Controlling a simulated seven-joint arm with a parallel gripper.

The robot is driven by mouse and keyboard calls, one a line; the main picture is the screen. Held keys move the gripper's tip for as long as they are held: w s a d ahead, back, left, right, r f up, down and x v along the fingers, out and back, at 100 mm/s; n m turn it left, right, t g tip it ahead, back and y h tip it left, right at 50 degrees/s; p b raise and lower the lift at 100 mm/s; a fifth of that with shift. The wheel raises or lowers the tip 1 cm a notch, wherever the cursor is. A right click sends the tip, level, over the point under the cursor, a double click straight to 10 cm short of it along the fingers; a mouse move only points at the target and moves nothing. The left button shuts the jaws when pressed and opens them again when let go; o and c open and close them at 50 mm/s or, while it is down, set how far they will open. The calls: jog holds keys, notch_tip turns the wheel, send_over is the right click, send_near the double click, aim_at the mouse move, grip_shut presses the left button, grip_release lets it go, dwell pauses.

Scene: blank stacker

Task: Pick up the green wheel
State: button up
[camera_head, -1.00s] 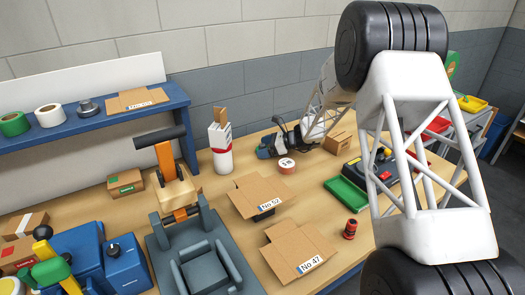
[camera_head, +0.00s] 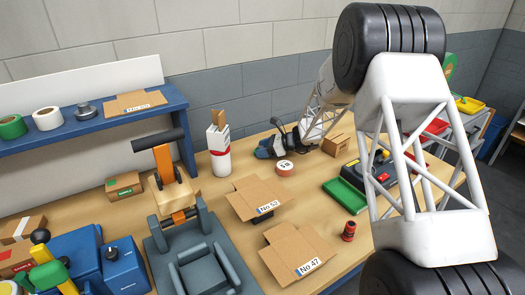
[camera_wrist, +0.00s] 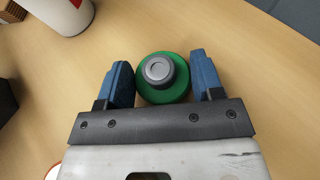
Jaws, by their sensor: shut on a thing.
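The green wheel (camera_wrist: 183,93) is a round green disc with a grey hub on top. In the wrist view it sits between the two blue fingers of my gripper (camera_wrist: 162,80), which is shut on it. Bare wood shows around it, and I cannot tell whether it touches the tabletop.
A white container with a red band (camera_head: 220,160) stands left of my gripper. A tape roll (camera_head: 285,168) lies close in front. A grey machine (camera_head: 200,265) stands front left.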

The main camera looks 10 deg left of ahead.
aim_at(263, 147)
jog(key=shift+r, duration=0.55)
notch_tip(263, 147, up, 2)
jog(key=shift+r, duration=0.1)
jog(key=s+d, duration=0.2)
jog(key=s, duration=0.2)
jog(key=s+d+r, duration=0.1)
jog(key=s+d, duration=0.1)
jog(key=s, duration=0.3)
jog(key=s+d, duration=0.2)
jog(key=s, duration=0.3)
jog(key=shift+s+d+r, duration=0.25)
jog(key=shift+d, duration=0.1)
